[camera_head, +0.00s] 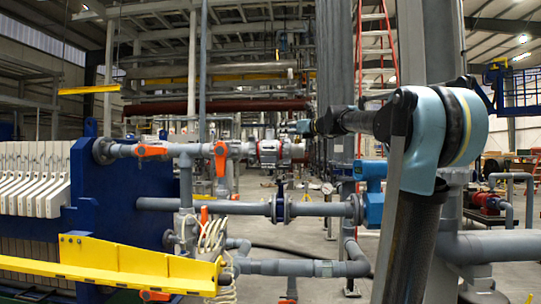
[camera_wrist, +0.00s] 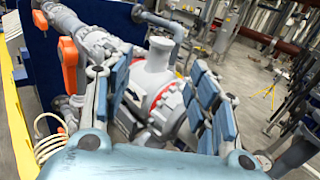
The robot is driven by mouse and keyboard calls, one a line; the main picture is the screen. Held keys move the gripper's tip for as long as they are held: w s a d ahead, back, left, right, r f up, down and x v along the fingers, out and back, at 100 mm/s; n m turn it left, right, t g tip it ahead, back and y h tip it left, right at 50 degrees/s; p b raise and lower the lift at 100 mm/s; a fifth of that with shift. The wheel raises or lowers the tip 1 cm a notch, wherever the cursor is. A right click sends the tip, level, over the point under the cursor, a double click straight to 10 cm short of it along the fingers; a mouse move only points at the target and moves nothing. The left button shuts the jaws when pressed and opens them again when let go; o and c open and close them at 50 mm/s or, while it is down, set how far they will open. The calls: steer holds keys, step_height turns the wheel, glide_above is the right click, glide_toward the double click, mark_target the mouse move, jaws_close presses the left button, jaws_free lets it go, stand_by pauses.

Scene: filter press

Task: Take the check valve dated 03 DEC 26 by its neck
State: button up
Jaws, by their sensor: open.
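A grey check valve (camera_wrist: 152,76) with a raised, capped neck (camera_wrist: 160,47) and a red ring stands in the pipe line in the wrist view. In the head view, a red-banded valve (camera_head: 268,150) sits in the upper grey pipe. No date can be read in either view. My gripper (camera_wrist: 163,78) is open, with one blue-padded finger to the left of the valve body and the other to its right. The neck lies beyond the fingertips in the picture; I cannot tell how far. In the head view, my gripper (camera_head: 297,128) is small beside the valve's upper right.
Orange-handled valves (camera_head: 220,158) sit on the same pipe to the left. A lower grey pipe (camera_head: 240,207) runs beneath. The blue press frame (camera_head: 110,200) and a yellow rail (camera_head: 130,265) stand at left. Pale hoses (camera_wrist: 50,145) hang at left in the wrist view.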

mark_target(273, 131)
steer(key=x, duration=0.7)
steer(key=shift+w+a, duration=0.25)
steer(key=shift+x, duration=2.65)
steer(key=shift+w+d, duration=0.1)
jaws_close()
